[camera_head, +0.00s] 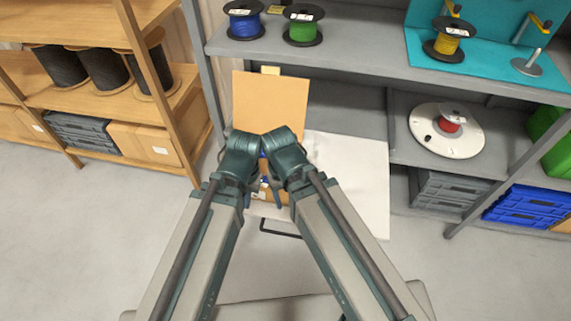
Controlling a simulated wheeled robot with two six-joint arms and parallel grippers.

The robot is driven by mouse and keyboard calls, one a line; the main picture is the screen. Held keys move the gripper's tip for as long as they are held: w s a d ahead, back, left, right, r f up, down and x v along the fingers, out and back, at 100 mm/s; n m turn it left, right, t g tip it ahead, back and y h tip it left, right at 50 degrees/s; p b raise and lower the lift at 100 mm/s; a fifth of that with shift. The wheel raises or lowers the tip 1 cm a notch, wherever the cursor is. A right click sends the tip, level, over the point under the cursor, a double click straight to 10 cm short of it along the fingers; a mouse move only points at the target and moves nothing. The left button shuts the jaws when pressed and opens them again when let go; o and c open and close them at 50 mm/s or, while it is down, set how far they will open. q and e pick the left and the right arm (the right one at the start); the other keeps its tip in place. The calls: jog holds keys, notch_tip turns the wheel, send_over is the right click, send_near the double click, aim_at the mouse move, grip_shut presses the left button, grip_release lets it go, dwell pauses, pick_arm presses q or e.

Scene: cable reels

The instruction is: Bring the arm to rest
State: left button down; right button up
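My two arms reach forward from the bottom of the view, and their wrists meet near the middle. My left gripper (248,197) is folded down beside its forearm and mostly hidden by it. My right gripper (277,198) is likewise folded down by the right forearm. The fingers are too small and covered to show whether either is open. Between and below them is a cardboard box (268,106) with a raised flap, on a white surface (350,170). Small blue parts show between the wrists, but I cannot tell what they are.
On the grey shelf (345,58) stand a blue reel (243,24), a green reel (303,28) and a yellow reel (448,42) on a teal panel. A red reel sits on a white disc (420,138) below. A wooden rack (180,120) with black reels stands left.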

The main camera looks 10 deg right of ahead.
notch_tip(320, 180, up, 14)
jog(key=p, duration=1.4)
jog(key=shift+r, duration=0.15)
